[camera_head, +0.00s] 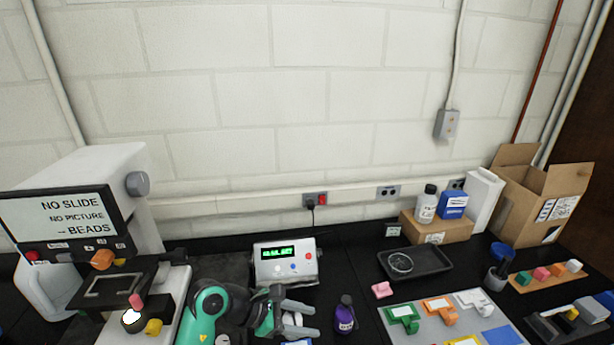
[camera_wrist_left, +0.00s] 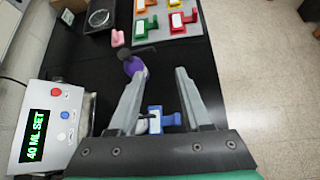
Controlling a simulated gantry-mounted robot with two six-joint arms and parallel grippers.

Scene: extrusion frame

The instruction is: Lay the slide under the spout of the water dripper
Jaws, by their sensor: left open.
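The water dripper, a white box (camera_head: 285,262) with a green display, stands behind my left gripper; in the left wrist view its display (camera_wrist_left: 40,135) reads "40 ML SET". My right gripper is not in view.
A purple bottle (camera_head: 345,319) stands just right of my left gripper. A grey mat (camera_head: 435,325) holds several coloured slide pieces. A black tray (camera_head: 435,265) and a pink block (camera_head: 382,290) lie behind it. A microscope with a screen (camera_head: 62,212) stands at left.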

